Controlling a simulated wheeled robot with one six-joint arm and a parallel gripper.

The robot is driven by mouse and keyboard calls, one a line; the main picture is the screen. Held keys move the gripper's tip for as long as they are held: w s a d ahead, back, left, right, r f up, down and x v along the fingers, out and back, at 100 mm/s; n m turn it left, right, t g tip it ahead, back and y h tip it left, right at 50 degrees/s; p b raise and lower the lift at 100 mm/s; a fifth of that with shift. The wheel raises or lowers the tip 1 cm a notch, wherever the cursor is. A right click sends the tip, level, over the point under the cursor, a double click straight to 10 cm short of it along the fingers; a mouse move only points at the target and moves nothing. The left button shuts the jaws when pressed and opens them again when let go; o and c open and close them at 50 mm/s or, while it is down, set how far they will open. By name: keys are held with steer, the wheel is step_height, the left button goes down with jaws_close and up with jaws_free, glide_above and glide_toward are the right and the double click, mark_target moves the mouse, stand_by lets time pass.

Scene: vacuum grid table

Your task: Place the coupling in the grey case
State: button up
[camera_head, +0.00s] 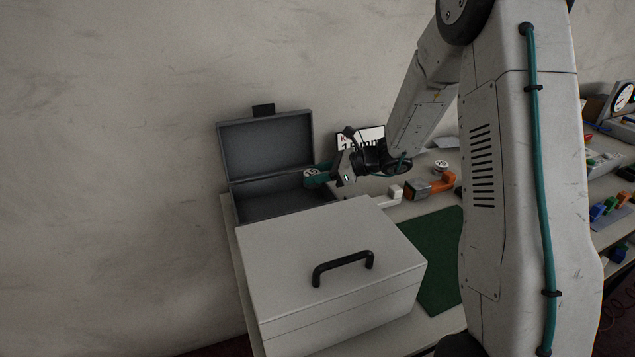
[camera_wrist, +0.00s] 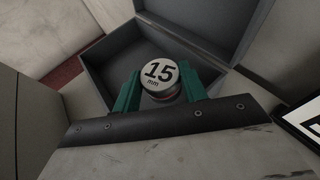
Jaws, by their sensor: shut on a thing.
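My gripper (camera_wrist: 160,90) is shut on the coupling (camera_wrist: 161,74), a round piece with a pale top face marked "15 mm" and a reddish band below it. The green fingers hold it from both sides. In the head view the coupling (camera_head: 313,172) shows small at the tip of my gripper (camera_head: 324,177). The grey case (camera_head: 265,145) stands open at the table's back left, its lid upright against the wall side. The coupling is at the right part of the case opening, seemingly above it; the exact height cannot be told. The wrist view shows the case interior (camera_wrist: 120,62) behind the coupling.
A large white box with a black handle (camera_head: 330,250) stands in front of the case. A white and orange fitting (camera_head: 430,187), another round piece (camera_head: 440,166) and a label sign (camera_head: 368,136) are to the right. A green mat (camera_head: 436,255) lies beside the box.

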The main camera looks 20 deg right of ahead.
mark_target(318, 186)
steer(key=shift+f, duration=1.3)
steer(key=shift+f, duration=0.15)
steer(key=shift+f, duration=0.35)
steer(key=shift+s+f, duration=0.15)
steer(key=o, duration=1)
steer(key=shift+f, duration=0.1)
steer(key=shift+r, duration=0.2)
steer(key=v, duration=0.8)
steer(key=r+v, duration=0.1)
steer(key=v, duration=0.3)
